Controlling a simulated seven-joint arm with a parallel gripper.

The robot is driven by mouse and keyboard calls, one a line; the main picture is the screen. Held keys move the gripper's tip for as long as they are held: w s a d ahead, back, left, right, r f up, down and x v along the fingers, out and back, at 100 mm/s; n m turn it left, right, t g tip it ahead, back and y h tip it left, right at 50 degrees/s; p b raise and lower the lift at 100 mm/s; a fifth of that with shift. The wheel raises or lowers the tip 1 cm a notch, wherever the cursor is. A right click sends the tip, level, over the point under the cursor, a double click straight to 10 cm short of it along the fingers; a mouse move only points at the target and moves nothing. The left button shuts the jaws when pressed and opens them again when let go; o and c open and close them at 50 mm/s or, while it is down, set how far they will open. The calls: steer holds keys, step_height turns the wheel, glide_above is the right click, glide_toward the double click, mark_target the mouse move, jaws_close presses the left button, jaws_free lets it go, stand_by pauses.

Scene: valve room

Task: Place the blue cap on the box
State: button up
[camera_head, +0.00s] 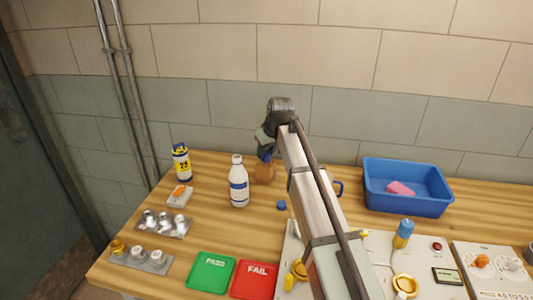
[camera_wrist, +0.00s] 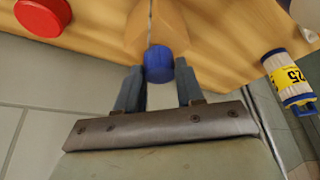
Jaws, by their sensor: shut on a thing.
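My gripper (camera_wrist: 159,66) has its two fingers closed about a round blue cap (camera_wrist: 158,63) in the wrist view. A brown object (camera_wrist: 150,25) is right by the cap; whether they touch I cannot tell. In the head view my gripper (camera_head: 265,152) is above the brown object (camera_head: 265,173), behind the white bottle, and the arm partly covers this area. A small blue piece (camera_head: 281,205) lies on the table right of the bottle.
A white bottle (camera_head: 238,185) and a yellow-labelled can (camera_head: 181,162) stand at the left. Green PASS (camera_head: 210,272) and red FAIL (camera_head: 254,279) trays lie in front. A blue bin (camera_head: 408,207) stands right. A red round object (camera_wrist: 42,14) shows in the wrist view.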

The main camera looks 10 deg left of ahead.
steer(key=shift+f, duration=0.35)
steer(key=shift+f, duration=0.1)
steer(key=o, duration=1)
steer(key=v, duration=1.2)
